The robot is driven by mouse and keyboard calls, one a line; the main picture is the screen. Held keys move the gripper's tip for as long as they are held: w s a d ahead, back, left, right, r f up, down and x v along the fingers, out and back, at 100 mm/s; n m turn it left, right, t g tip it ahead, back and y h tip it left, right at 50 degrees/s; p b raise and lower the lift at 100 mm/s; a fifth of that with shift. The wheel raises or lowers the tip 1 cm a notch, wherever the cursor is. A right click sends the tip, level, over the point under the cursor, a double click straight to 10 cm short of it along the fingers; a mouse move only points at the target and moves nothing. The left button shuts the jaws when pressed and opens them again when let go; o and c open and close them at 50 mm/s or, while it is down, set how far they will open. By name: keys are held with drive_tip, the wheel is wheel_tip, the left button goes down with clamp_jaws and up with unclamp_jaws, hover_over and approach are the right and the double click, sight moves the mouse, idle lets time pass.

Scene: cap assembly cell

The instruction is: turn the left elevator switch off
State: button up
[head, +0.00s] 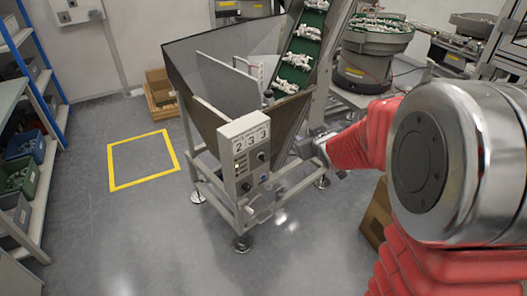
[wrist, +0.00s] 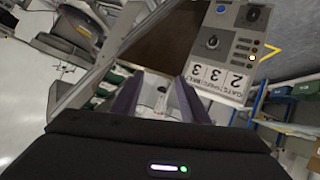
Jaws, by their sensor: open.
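The left elevator's control panel (head: 245,163) is a grey box on the front of the hopper, with a label plate reading 2 3 3. It carries a dark upper knob (head: 261,156) and a lower black knob (head: 246,186).
The metal hopper (head: 205,105) stands on a legged frame, with a green conveyor (head: 302,45) carrying white parts rising behind. A cardboard box (head: 376,215) is near my arm. Shelves (head: 38,165) line the left. The floor by the yellow square (head: 145,186) is clear.

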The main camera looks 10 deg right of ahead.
drive_tip(key=w+f+n+t+y, duration=0.1)
drive_tip(key=w+f+y, duration=0.1)
drive_tip(key=w+f, duration=0.35)
drive_tip(key=n+t+y, duration=0.2)
drive_tip(key=y, duration=0.6)
approach(264, 158)
drive_tip(key=v, duration=0.5)
drive_tip(key=shift+s+d+f, duration=0.1)
drive_tip(key=shift+d+f, duration=0.1)
drive_tip(key=shift+f, duration=0.05)
drive_tip(key=x, duration=1.3)
drive_tip(key=shift+w+a+r, duration=0.1)
drive_tip(key=shift+w+a, duration=0.15)
drive_tip(key=shift+w, duration=0.1)
drive_tip(key=shift+c, duration=0.6)
drive_tip(key=c, duration=0.9)
